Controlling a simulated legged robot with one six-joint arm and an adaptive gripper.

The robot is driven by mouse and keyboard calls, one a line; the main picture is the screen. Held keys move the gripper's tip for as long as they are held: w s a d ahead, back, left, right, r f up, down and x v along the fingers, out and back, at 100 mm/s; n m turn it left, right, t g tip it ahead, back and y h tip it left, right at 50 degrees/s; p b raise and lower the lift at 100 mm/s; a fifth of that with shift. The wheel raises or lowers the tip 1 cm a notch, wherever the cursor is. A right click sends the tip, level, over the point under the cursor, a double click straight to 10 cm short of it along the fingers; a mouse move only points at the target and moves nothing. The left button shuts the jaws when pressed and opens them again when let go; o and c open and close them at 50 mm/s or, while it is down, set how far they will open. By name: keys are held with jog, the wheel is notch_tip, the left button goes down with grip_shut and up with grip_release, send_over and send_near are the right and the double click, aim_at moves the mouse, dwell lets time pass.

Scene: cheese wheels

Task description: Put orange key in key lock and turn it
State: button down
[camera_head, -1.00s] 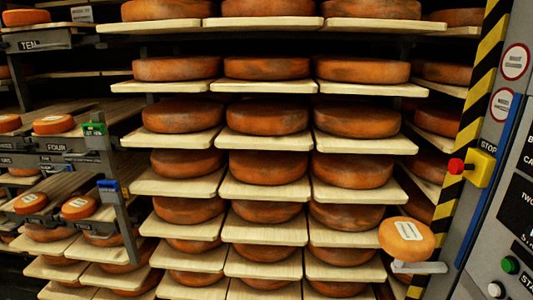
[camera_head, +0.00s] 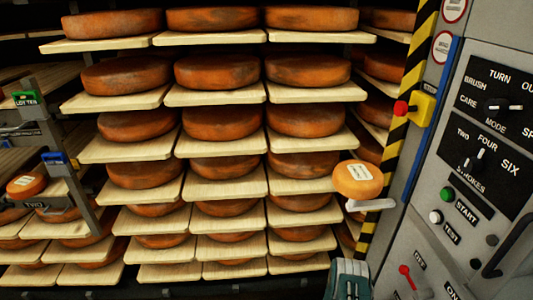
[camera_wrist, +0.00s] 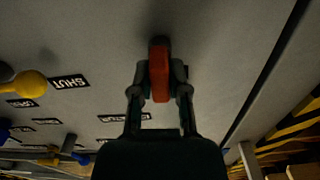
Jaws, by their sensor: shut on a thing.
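In the wrist view, my gripper (camera_wrist: 158,80) is shut on the orange-red key (camera_wrist: 159,85), with a finger on each side. The key's far end meets a dark spot on the grey panel (camera_wrist: 225,60). I cannot tell whether the key is inside the lock; the lock itself is hidden behind it. In the head view the gripper and key do not show clearly; a teal-grey part of my arm shows at the bottom.
The wrist view also shows a yellow knob (camera_wrist: 30,84) and a SHUT label (camera_wrist: 69,82). In the head view, a control panel (camera_head: 440,180) stands at right with a red lever (camera_head: 407,276), dials and a black handle (camera_head: 507,247). Cheese wheels (camera_head: 215,71) fill racks at left.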

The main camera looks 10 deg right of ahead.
jog(key=shift+f+m, duration=0.1)
jog(key=shift+m, duration=0.2)
jog(key=c, duration=0.5)
grip_release()
jog(key=shift+c, duration=0.2)
jog(key=w+a, duration=0.1)
jog(key=a, duration=1.1)
jog(key=shift+w, duration=0.25)
